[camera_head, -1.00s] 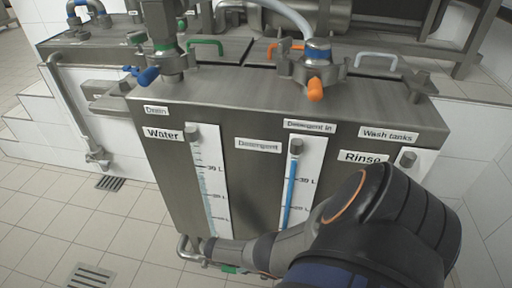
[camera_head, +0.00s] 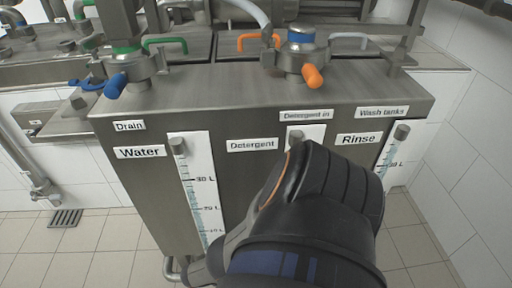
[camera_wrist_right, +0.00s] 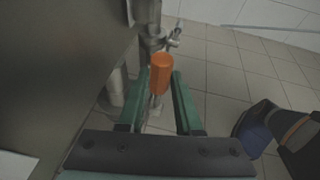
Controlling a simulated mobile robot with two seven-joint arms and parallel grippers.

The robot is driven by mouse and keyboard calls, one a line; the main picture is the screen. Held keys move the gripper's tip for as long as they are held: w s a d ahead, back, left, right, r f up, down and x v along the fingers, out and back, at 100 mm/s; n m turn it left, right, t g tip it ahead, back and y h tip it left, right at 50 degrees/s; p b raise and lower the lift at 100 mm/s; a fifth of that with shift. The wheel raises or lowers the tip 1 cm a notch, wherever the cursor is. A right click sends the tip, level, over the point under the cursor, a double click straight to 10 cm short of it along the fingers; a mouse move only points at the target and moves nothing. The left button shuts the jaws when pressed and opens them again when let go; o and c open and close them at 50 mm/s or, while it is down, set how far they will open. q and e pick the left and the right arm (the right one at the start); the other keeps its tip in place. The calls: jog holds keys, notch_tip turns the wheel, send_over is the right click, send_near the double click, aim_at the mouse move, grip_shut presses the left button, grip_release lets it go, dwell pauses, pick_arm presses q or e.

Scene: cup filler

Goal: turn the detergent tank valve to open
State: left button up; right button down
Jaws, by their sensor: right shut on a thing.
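An orange valve handle (camera_wrist_right: 161,75) shows in the right wrist view, low beside the steel tank. My right gripper (camera_wrist_right: 163,84) has its green fingers on both sides of this handle and is shut on it. In the head view my right arm reaches down in front of the tank (camera_head: 105,160); its gripper and this handle are not visible there. The "Detergent" label (camera_head: 252,145) is on the tank front. My arm hides most of the detergent gauge (camera_head: 305,134). My left gripper is in neither view.
On the tank top are another orange handle (camera_head: 313,76) under a blue-ringed fitting and a blue handle (camera_head: 116,85). Water (camera_head: 195,185) and rinse gauges (camera_head: 393,152) flank the detergent gauge. Pipes (camera_wrist_right: 150,35) stand near the gripped handle. Tiled floor (camera_head: 75,260) is open at left.

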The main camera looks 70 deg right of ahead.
dwell(0.4)
jog(key=c, duration=0.6)
grip_release()
jog(key=b+v, duration=0.1)
jog(key=v, duration=1.1)
jog(key=shift+w, duration=0.3)
jog(key=shift+a, duration=0.1)
